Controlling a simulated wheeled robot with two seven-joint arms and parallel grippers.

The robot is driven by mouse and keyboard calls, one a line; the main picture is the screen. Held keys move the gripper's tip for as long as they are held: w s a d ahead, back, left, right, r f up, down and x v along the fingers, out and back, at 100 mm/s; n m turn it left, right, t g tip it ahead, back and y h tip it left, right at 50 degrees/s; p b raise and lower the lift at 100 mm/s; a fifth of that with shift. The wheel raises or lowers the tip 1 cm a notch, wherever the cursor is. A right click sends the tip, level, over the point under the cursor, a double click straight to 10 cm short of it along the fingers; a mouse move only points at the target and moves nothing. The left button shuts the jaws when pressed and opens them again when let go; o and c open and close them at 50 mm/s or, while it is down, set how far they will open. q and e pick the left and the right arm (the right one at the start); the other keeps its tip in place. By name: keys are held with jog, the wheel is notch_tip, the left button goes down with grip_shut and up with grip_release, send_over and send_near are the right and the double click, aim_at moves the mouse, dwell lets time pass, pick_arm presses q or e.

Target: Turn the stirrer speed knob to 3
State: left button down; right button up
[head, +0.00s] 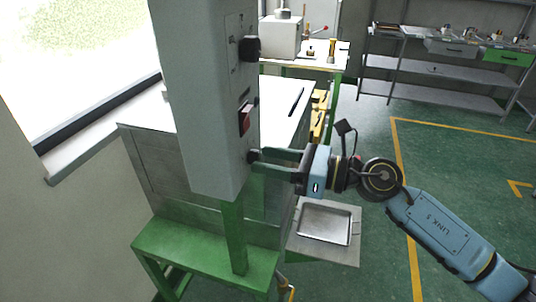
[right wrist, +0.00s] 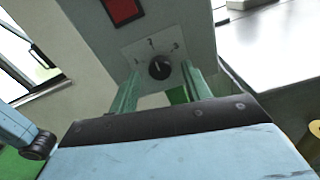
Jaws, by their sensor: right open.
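A small black knob (right wrist: 159,67) sits on the grey control box (head: 205,100), with a numbered scale around it; a 2 shows above it, and the other marks are small. Its pale pointer line looks roughly upward, but I cannot read the exact setting. The knob (head: 252,156) also shows low on the box's side in the head view. My right gripper (head: 262,162) is open, its two green fingers reaching toward the box at knob height. In the right wrist view, the fingers (right wrist: 159,85) stand on either side of the knob, with gaps visible. My left gripper is out of view.
A red switch (head: 245,119) and a larger black knob (head: 250,48) sit higher on the box. A green stand (head: 205,250) is below, and a metal tray (head: 325,224) lies to the right. Open green floor (head: 450,170) extends right.

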jog(key=shift+w+a, duration=0.15)
jog(key=shift+a, duration=0.3)
jog(key=c, duration=1)
jog(key=m+p, duration=0.5)
jog(key=shift+r, duration=0.2)
jog(key=m+p, duration=0.4)
jog(key=shift+f+m+p, duration=0.2)
jog(key=shift+m+p, duration=0.7)
jog(key=shift+m, duration=0.5)
